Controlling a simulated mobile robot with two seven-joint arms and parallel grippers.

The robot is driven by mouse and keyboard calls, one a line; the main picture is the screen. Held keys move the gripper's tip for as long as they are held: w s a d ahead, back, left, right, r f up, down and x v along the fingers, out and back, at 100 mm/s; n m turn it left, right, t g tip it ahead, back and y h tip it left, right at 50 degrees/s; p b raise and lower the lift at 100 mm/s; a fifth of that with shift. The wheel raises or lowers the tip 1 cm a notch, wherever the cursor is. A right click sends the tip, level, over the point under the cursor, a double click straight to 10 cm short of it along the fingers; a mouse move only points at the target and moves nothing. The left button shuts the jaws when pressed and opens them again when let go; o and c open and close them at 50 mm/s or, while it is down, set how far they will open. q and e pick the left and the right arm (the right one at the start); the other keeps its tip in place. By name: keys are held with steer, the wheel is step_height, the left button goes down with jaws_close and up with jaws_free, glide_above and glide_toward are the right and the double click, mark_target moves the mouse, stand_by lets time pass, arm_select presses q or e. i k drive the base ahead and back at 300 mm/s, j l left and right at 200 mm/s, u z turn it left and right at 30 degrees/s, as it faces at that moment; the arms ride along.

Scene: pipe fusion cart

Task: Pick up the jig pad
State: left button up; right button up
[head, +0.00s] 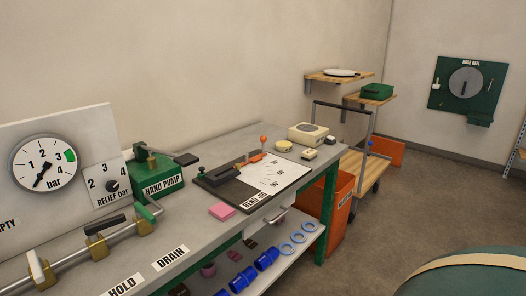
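A small pink pad (222,211) lies flat on the grey workbench (203,237), near its front edge. It is just left of the dark board labelled BEND JIG (231,193); no label marks it as the jig pad. The board carries a dark clamp-like fixture (228,172) with an orange part, and a white sheet (277,174) lies on it. Neither of my grippers is in view.
The green hand pump (160,172) and gauge panel (75,150) stand left of the pad. A pipe with brass fittings (97,247) runs along the front left. A beige device (308,133) stands at the far end. An orange bin (338,210) stands beyond the bench.

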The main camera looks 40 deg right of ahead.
mark_target(309, 155)
steer(key=l+u, duration=0.75)
steer(key=l, duration=0.3)
steer(key=k+l+u, duration=0.1)
steer(key=l+u, duration=0.15)
steer(key=l, duration=0.3)
steer(key=k+l+u, duration=0.2)
steer(key=l, duration=0.3)
steer(key=k+l, duration=0.1)
steer(key=l, duration=0.35)
steer(key=k+l+u, duration=0.1)
steer(key=l, duration=0.35)
steer(key=k+l, duration=0.1)
steer(key=l, duration=0.3)
steer(key=k+l+u, duration=0.1)
steer(key=l, duration=0.35)
steer(key=k+l, duration=0.15)
steer(key=l, duration=0.3)
